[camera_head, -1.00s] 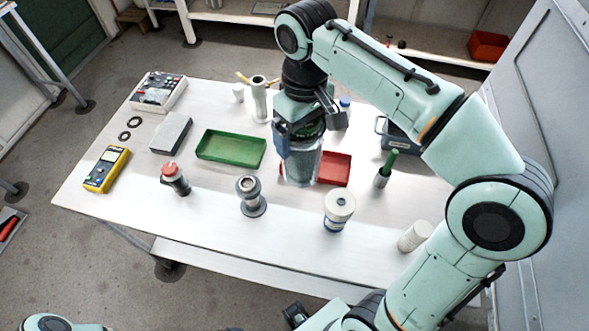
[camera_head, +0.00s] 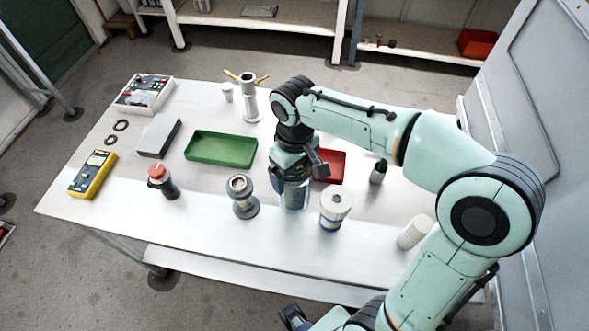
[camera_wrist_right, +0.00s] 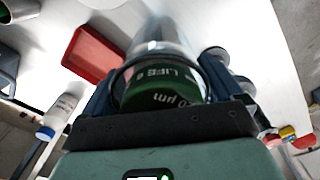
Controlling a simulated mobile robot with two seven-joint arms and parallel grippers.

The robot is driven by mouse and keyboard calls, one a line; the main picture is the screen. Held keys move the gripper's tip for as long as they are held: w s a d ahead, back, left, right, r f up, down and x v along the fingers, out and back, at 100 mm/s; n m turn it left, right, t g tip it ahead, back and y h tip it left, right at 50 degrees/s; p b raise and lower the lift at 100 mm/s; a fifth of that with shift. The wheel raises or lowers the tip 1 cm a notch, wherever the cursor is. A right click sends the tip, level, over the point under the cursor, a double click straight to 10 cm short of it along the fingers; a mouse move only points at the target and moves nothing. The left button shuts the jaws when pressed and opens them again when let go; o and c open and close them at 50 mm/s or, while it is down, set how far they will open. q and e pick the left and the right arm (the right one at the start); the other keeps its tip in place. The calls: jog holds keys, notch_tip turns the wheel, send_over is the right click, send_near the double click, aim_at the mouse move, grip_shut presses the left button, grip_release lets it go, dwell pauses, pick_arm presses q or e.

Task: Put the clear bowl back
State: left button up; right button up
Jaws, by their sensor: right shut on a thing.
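The clear bowl (camera_head: 294,197) is a transparent cylinder hanging upright below my right gripper (camera_head: 292,178). In the right wrist view, the clear bowl (camera_wrist_right: 160,45) points away from the wrist, with a green printed band near its gripped end. My right gripper (camera_wrist_right: 158,92) is shut on it, with blue fingers on both sides. The bowl's lower end is at or just above the table, between a grey flanged fitting (camera_head: 241,195) and a white cylinder with a blue band (camera_head: 335,207). I cannot tell whether it touches the table.
The white table (camera_head: 215,240) also holds a green tray (camera_head: 221,148), a red tray (camera_head: 331,164), a red-topped button unit (camera_head: 162,180), a yellow meter (camera_head: 92,174) and a tilted white cylinder (camera_head: 414,231). The front strip of table is clear.

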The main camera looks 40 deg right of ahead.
jog(key=shift+f, duration=0.15)
jog(key=o, duration=1.3)
